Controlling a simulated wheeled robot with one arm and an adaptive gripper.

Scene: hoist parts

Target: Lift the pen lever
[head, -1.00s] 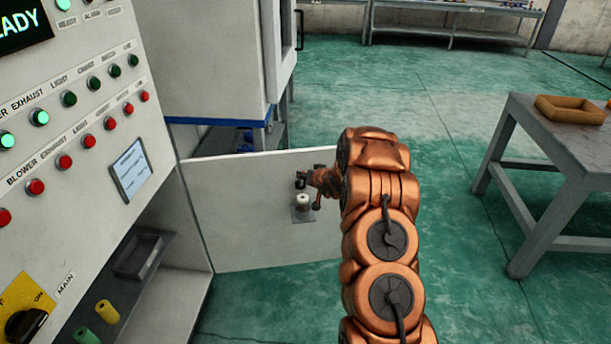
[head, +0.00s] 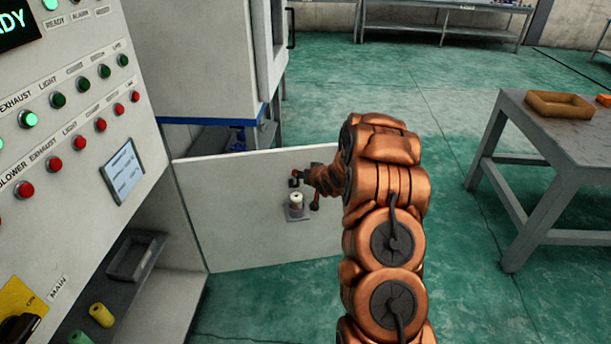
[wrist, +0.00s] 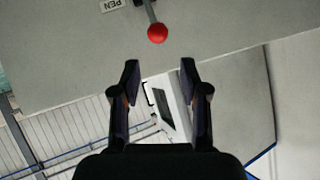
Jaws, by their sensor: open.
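The lever (wrist: 157,33) has a red ball knob on a grey stem. It shows at the top of the wrist view, beside an upside-down label reading "PEN" (wrist: 114,4). My gripper (wrist: 160,68) is open and empty. Its two dark fingers point toward the knob, which lies beyond the fingertips, between their lines and apart from them. In the head view my gripper (head: 297,180) is small and dark near the pale door panel (head: 235,225), partly hidden by my wrist. A small red spot shows there, too small to tell apart clearly.
A white cylindrical part (head: 296,201) sits on a plate on the panel, just below my gripper. A control cabinet (head: 75,120) with buttons stands at left. A grey table (head: 560,135) with a tan tray (head: 560,104) stands at right. The green floor between is clear.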

